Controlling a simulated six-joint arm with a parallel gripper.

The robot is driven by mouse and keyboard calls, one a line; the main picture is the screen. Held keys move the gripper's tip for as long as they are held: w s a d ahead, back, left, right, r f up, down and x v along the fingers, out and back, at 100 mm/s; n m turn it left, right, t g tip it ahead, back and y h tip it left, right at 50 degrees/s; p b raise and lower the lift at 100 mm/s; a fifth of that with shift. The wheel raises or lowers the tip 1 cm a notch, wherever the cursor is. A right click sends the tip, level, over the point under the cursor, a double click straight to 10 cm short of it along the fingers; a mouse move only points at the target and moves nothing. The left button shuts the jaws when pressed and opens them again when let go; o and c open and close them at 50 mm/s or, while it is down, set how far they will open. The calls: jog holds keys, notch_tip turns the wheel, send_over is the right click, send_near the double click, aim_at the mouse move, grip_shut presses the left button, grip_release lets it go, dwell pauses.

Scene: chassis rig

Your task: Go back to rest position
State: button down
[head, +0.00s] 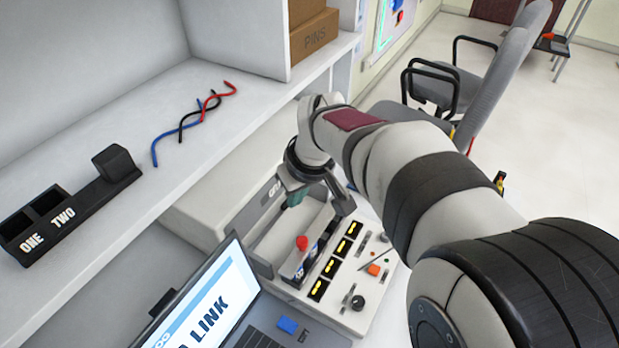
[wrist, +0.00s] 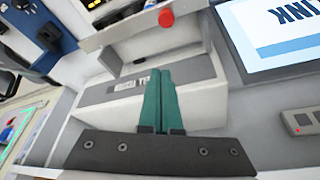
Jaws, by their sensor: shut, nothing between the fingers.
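My gripper (wrist: 158,100) shows in the wrist view with its two green fingers side by side, closed and empty. In the head view my gripper (head: 296,197) hangs over the recessed bay of the chassis rig (head: 215,195), below the shelf. My arm reaches in from the lower right. In the wrist view the rig (wrist: 205,75) lies behind the fingers, with printed lettering partly covered by them. I cannot tell how far the fingertips are from its surface.
A red knob (head: 302,242) and yellow-lit switches (head: 336,265) are close by on the rig. A laptop (head: 205,310) stands in front. The shelf (head: 190,95) holds wires (head: 190,122) and a black holder (head: 65,215). A chair (head: 485,85) stands behind.

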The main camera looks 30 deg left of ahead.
jog(key=shift+d+r, duration=0.15)
jog(key=shift+r, duration=0.35)
jog(key=s+d+r+m+h, duration=0.1)
jog(key=s+d+m, duration=0.35)
jog(key=d, duration=0.65)
jog(key=s+d+r+m, duration=0.1)
jog(key=s+d+m, duration=0.2)
jog(key=d+m, duration=0.55)
jog(key=s+d+f+m+g, duration=0.2)
jog(key=s+d+m, duration=0.3)
jog(key=s+d, duration=0.5)
jog(key=shift+s+d+f+h, duration=0.3)
jog(key=shift+s+d+f, duration=0.05)
jog(key=shift+s+f, duration=0.4)
